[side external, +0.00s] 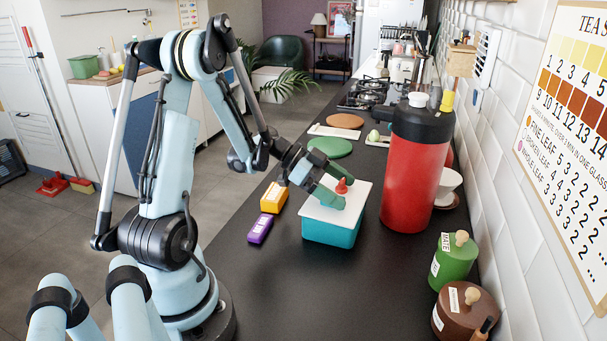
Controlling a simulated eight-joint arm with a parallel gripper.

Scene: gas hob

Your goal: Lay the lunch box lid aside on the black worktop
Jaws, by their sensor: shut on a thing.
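The lunch box is a teal box (331,235) standing on the black worktop (300,290). Its white lid (356,194) lies on top and covers the opening, so the inside is hidden. A red knob (342,186) stands up from the middle of the lid. My gripper (340,190) reaches in from the upper left with its green fingers low over the lid. It is shut on the red knob, and the fingers partly hide the lid.
A yellow block (273,197) and a purple block (260,229) lie left of the box. A tall red canister (412,175) stands close on its right. Green and brown jars (455,260) stand at the front right. The worktop in front of the box is clear.

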